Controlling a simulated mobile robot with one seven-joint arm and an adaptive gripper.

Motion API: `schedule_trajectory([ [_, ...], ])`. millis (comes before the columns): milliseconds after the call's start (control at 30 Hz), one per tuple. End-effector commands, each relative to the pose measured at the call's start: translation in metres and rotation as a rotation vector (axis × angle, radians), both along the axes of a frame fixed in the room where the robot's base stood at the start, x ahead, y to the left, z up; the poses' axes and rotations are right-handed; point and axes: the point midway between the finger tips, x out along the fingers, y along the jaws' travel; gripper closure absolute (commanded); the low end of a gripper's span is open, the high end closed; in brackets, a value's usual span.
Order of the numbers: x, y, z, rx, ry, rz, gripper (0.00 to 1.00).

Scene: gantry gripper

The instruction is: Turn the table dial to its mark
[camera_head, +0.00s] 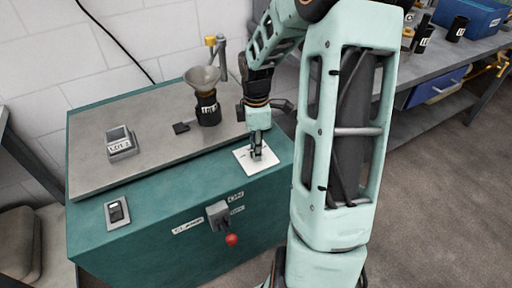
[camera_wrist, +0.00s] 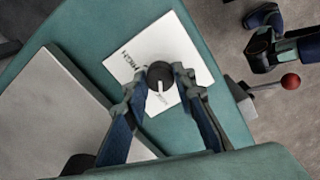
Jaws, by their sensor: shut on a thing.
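The dial is a round black knob (camera_wrist: 160,73) with a pale pointer line, on a white plate (camera_head: 243,160) at the right front of the teal cabinet top. In the wrist view the white plate (camera_wrist: 188,50) carries printed marks; one word near the knob's upper left looks like "HIGH", and smaller print lies below. My gripper (camera_head: 257,152) points down over the plate. In the wrist view its two fingers (camera_wrist: 160,80) close on the knob's opposite sides. In the head view the fingers mostly hide the knob.
The cabinet (camera_head: 150,235) has a red-knobbed lever (camera_head: 231,239) on its front and a rocker switch (camera_head: 117,212) at the front left. A grey plate (camera_head: 160,150) bears a funnel on a black jar (camera_head: 207,108) and a labelled box (camera_head: 120,145). A workbench (camera_head: 400,95) stands behind right.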

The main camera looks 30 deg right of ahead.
Motion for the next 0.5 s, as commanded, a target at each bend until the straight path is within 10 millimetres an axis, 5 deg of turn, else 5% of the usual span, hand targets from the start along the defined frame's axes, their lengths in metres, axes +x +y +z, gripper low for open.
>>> schedule_trajectory([
  [500,-0.0008,-0.0001,0.0013,-0.001,0.003,-0.314,1.0],
])
